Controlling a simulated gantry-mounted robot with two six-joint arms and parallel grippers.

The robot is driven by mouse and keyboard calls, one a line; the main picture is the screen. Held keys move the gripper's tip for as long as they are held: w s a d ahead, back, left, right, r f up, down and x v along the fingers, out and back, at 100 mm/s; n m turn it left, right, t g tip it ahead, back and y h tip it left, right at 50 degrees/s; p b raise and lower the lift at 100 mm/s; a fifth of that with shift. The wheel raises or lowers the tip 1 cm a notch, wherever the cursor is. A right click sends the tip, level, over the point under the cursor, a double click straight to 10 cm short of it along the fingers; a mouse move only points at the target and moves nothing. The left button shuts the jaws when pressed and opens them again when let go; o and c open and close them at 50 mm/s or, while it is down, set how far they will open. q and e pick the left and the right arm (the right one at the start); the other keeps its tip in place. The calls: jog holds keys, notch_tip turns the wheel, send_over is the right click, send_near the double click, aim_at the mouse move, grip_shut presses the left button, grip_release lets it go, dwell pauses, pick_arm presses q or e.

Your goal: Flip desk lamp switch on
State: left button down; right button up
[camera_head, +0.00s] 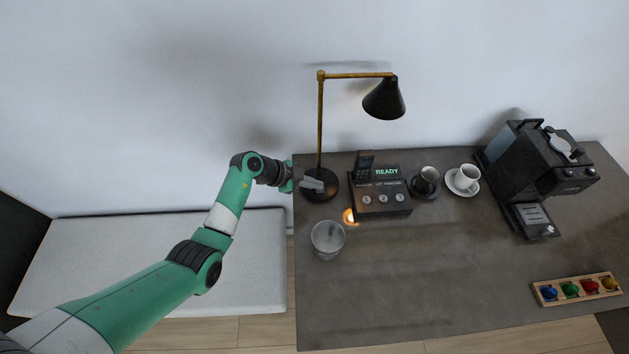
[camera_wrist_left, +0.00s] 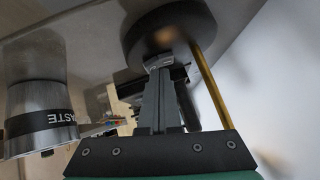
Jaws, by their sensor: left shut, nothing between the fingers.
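The desk lamp has a black cone shade (camera_head: 384,99), a brass pole (camera_head: 320,125) and a round black base (camera_head: 320,196) at the desk's back left. My left gripper (camera_head: 318,186) is shut and empty, with its fingertips over the lamp base in the head view. In the left wrist view, the closed fingers (camera_wrist_left: 158,68) reach to the edge of the lamp base (camera_wrist_left: 190,18), beside the brass pole (camera_wrist_left: 211,88). A small light part shows at the fingertips; I cannot tell whether they touch it. No separate switch shows clearly. My right gripper is out of view.
A waste cup (camera_head: 328,240) stands in front of the lamp base; it also shows in the left wrist view (camera_wrist_left: 38,95). Cups and a coffee machine (camera_head: 540,165) stand farther right.

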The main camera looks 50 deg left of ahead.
pick_arm(q)
jog(key=r+p, duration=0.2)
jog(key=p, duration=0.2)
jog(key=r+p, duration=0.3)
jog(key=p, duration=0.1)
jog(key=shift+s+d+r, duration=0.15)
jog(key=shift+d+r, duration=0.05)
jog(key=a+p+v, duration=0.1)
jog(key=p+v, duration=0.3)
jog(key=v, duration=0.5)
jog(key=shift+f, duration=0.25)
